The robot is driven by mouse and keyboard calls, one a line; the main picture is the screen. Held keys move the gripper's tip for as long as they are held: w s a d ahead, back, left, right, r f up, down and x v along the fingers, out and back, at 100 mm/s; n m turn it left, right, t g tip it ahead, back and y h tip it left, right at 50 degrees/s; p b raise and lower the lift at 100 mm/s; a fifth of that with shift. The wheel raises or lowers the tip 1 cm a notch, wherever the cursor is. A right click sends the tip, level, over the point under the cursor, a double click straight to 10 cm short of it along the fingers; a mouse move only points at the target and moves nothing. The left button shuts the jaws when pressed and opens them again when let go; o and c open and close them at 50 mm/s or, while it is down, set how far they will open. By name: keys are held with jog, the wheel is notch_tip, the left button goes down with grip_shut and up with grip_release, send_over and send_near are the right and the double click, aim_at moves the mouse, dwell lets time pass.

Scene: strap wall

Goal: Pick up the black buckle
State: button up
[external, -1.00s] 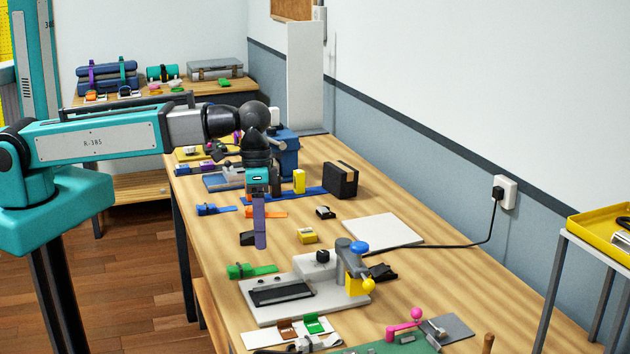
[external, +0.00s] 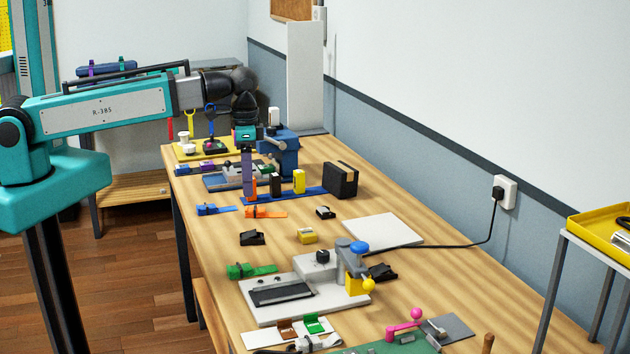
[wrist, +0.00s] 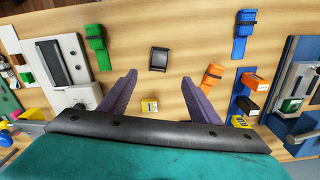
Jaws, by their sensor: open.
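A black buckle (external: 252,238) lies flat on the wooden bench, left of a small yellow block. In the wrist view the black buckle (wrist: 159,58) lies between and just beyond my fingertips, apart from them. My gripper (external: 248,190) is open and empty, with its purple fingers pointing down above the bench. In the external view it is higher in the picture than the buckle, over the area near the orange and blue pieces. The wrist view shows both fingers of my gripper (wrist: 160,79) spread wide.
The yellow block (external: 307,236), an orange buckle (external: 264,212), a blue buckle (external: 215,210) and a green buckle (external: 250,270) lie around the black buckle. A grey-white fixture (external: 305,291) stands in front. A black box (external: 341,180) stands behind. Bare wood surrounds the buckle.

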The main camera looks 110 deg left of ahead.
jog(key=b, duration=0.5)
send_over(252, 233)
jog(key=shift+s+d+f, duration=0.1)
jog(key=shift+f, duration=2.05)
jog(key=shift+s+d+f, duration=0.1)
jog(key=shift+f, duration=2.05)
jog(key=shift+w+a+f+b, duration=0.1)
jog(key=shift+w+f+b, duration=0.05)
jog(key=shift+f+b, duration=1.1)
jog(key=shift+w+f+b, duration=0.1)
jog(key=shift+f+b, duration=0.9)
jog(key=shift+f, duration=0.35)
jog(key=shift+c, duration=0.4)
jog(key=c, duration=1.1)
